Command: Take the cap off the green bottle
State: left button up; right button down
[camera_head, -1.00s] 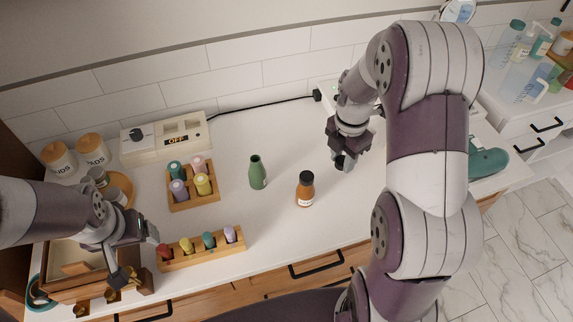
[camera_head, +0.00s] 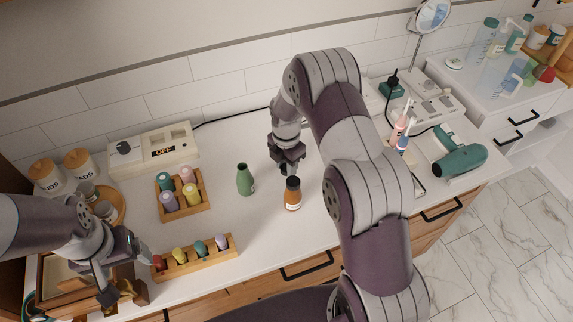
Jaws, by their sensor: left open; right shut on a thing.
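The green bottle (camera_head: 245,180) stands upright on the white counter. Its narrow neck shows a dark open mouth with no cap on it. My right gripper (camera_head: 287,168) points down to the right of the green bottle, apart from it, just behind the orange bottle's top. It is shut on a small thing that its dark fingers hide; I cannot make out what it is. My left gripper (camera_head: 122,294) is open at the lower left, over the front of the counter near a wooden box, far from the green bottle.
An orange bottle (camera_head: 292,195) with a dark cap stands close below my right gripper. Wooden racks of coloured vials (camera_head: 183,200) and small coloured pieces (camera_head: 205,262) stand left. A hair dryer (camera_head: 460,156) lies at right. Bare counter lies between the green bottle and the front rack.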

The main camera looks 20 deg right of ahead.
jog(key=shift+f, duration=0.75)
jog(key=shift+f, duration=0.1)
jog(key=c, duration=0.8)
grip_release()
jog(key=shift+o, duration=0.2)
